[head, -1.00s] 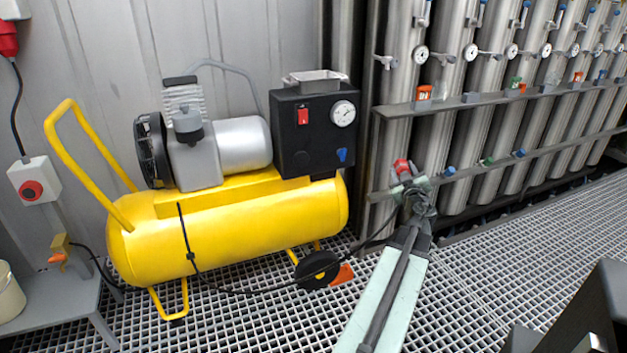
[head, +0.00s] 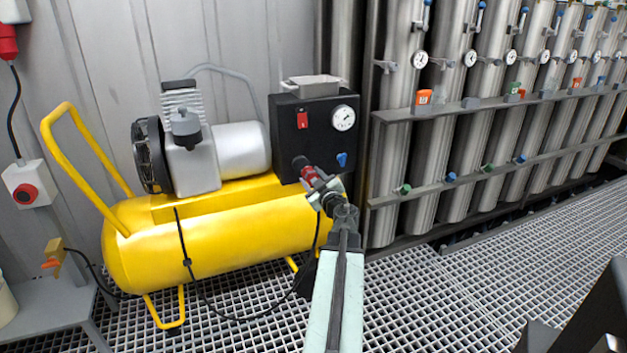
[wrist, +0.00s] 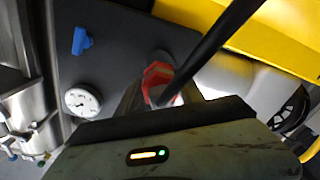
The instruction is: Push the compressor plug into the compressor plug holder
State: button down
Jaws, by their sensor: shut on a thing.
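The compressor plug (head: 309,174) is red and sits at the tip of my gripper (head: 319,187), which is shut on it in front of the black box on the compressor. In the wrist view the plug (wrist: 157,76) shows red between the fingers of my gripper (wrist: 160,95), with a black cable crossing in front. Its front end points at the lower part of the box face. A dark round part (head: 298,161) just ahead of the plug seems to be the compressor plug holder. I cannot tell whether the plug touches it or is inside it.
The black box (head: 285,125) carries a red switch (head: 303,120), a gauge (head: 344,117) and a blue knob (head: 342,159) right of the plug. The yellow tank (head: 230,235) lies below. Steel vessels (head: 405,160) with rails stand to the right. A black cable (head: 240,318) hangs low.

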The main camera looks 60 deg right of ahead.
aim_at(306, 170)
jog(key=shift+x, duration=2.45)
jog(key=shift+w+d, duration=0.25)
jog(key=shift+w, duration=0.2)
jog(key=c, duration=0.7)
grip_release()
jog(key=shift+o, duration=0.2)
jog(key=shift+s, duration=0.1)
jog(key=v, duration=0.7)
jog(key=shift+s+a, duration=0.25)
jog(key=shift+s, duration=0.05)
